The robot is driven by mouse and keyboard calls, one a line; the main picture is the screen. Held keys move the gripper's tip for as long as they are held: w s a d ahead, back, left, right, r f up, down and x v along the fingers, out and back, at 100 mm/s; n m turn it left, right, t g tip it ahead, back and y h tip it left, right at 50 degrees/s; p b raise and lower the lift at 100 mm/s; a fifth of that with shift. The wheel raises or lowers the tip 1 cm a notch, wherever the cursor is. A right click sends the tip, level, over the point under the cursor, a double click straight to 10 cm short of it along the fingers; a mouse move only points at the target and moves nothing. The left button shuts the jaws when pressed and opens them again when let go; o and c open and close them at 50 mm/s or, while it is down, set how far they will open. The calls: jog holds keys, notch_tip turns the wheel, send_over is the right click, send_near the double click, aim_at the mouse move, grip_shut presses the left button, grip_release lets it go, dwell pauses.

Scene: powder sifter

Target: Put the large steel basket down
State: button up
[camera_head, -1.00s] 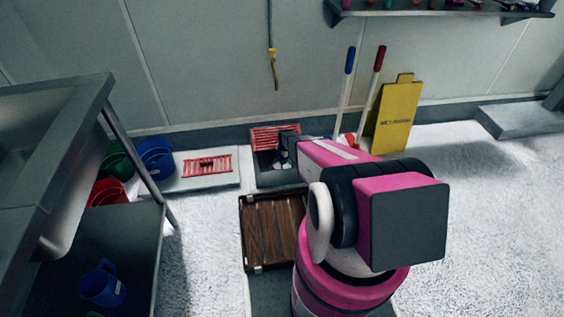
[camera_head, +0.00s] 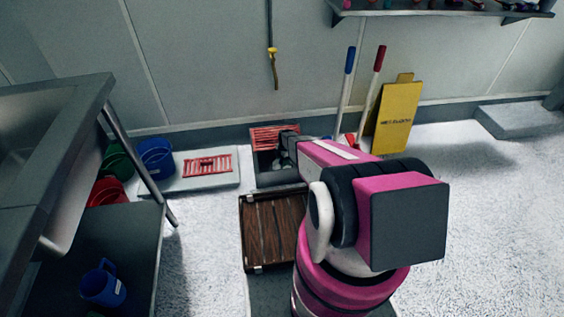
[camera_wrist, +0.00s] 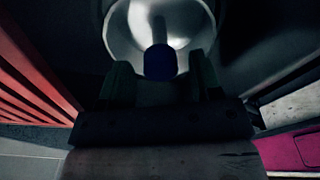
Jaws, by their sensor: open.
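In the wrist view, a rounded pale-metal object (camera_wrist: 122,28), which I take for the large steel basket, lies just beyond my gripper (camera_wrist: 161,68). A dark blue round end (camera_wrist: 160,62) sits between the two spread fingers. The fingers are apart, and no contact with it is clear. In the head view, my gripper (camera_head: 287,150) is low over a dark grey bin (camera_head: 262,180) on the floor by the wall. My arm hides part of the bin, and the basket is too dark and small there to make out fully.
Red slats (camera_head: 270,138) stand at the bin's back. A white tray with a red grate (camera_head: 207,166) is left of it; a brown slatted tray (camera_head: 268,230) lies in front. Mop handles (camera_head: 347,90) and a yellow sign (camera_head: 399,117) stand right.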

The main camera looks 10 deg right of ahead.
notch_tip(320, 180, up, 11)
jog(key=d, duration=0.1)
jog(key=s+a+r+m+h, duration=0.1)
jog(key=s+r+m, duration=2.1)
jog(key=s+r, duration=0.7)
notch_tip(320, 180, up, 4)
jog(key=shift+s+r+m+t, duration=0.15)
jog(key=shift+s+m+t, duration=0.05)
jog(key=shift+m+t, duration=0.1)
